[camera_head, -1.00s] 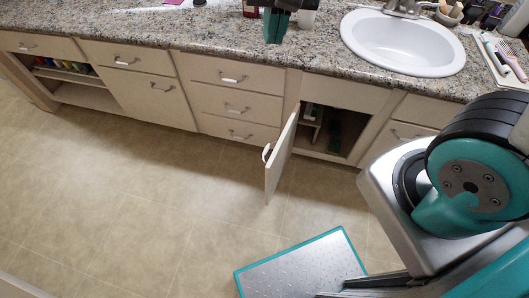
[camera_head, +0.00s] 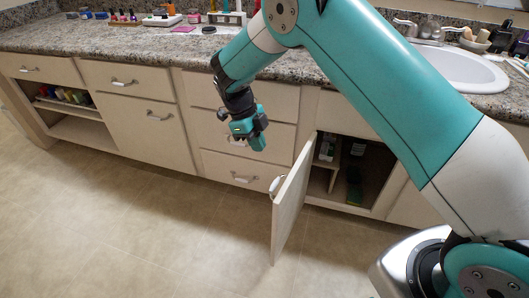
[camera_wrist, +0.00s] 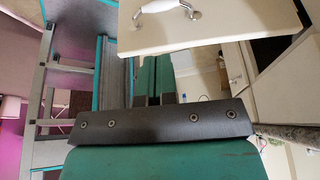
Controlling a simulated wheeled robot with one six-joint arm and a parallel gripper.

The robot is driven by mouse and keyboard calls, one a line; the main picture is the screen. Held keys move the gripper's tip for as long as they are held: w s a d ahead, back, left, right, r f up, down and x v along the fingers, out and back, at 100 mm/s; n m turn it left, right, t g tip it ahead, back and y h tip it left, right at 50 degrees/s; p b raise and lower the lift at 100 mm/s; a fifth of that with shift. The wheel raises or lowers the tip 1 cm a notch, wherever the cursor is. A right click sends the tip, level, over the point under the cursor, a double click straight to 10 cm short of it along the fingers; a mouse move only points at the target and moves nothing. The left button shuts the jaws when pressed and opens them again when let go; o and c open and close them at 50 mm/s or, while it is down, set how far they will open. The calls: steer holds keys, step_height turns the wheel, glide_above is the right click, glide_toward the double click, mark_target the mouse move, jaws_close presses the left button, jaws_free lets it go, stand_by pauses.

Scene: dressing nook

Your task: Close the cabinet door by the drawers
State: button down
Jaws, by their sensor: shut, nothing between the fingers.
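The cabinet door (camera_head: 290,212) by the drawers stands open, swung out into the room from the low cabinet (camera_head: 352,178). Its white handle (camera_head: 275,185) is on the outer face, near the free edge. My gripper (camera_head: 256,142) is shut and empty, in front of the drawers, above and to the left of the door in the head view, apart from it. In the wrist view a cream panel (camera_wrist: 225,25) with a white handle (camera_wrist: 170,8) fills the top, beyond my shut gripper (camera_wrist: 153,88); it looks like this door.
Drawers (camera_head: 222,168) lie left of the open cabinet, behind my gripper. The granite counter (camera_head: 130,38) runs above, with a sink (camera_head: 455,68) at the right and small bottles (camera_head: 130,15) at the back left. The floor (camera_head: 130,220) ahead is clear.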

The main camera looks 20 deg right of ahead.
steer(key=s+d+f, duration=0.1)
steer(key=f, duration=0.1)
steer(key=s+d+f+b, duration=0.1)
steer(key=s+d+f, duration=0.1)
steer(key=f, duration=0.1)
steer(key=s+d+f, duration=0.1)
steer(key=f, duration=0.1)
steer(key=shift+s+d+f, duration=0.15)
steer(key=shift+s+f, duration=0.05)
steer(key=shift+s+d, duration=0.25)
steer(key=shift+s, duration=0.05)
